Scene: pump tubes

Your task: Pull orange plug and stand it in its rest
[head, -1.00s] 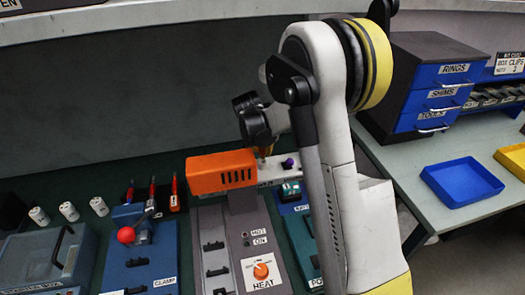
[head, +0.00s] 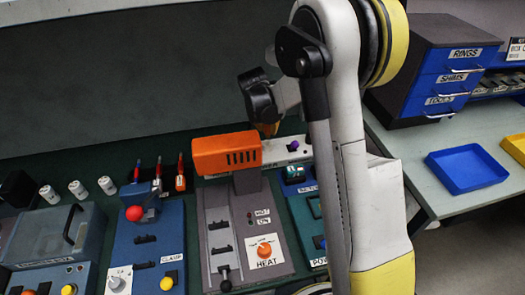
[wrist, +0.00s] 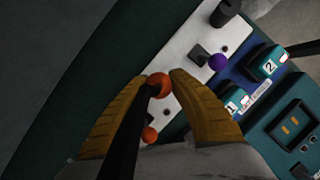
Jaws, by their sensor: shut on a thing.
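In the wrist view my gripper (wrist: 166,82) has its two yellow fingers closed around a round orange piece, the orange plug (wrist: 159,86). A dark bar runs from it toward the camera and hides part of it. A second orange round piece (wrist: 150,134) shows lower down, on or over the white strip (wrist: 180,66); I cannot tell which part it is. In the head view my gripper (head: 268,130) hangs above the white strip (head: 285,150), just behind the orange heater box (head: 226,153). The plug is not clear there, and I cannot tell whether its lower end is free.
A blue tray (head: 466,171) lies on the right table.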

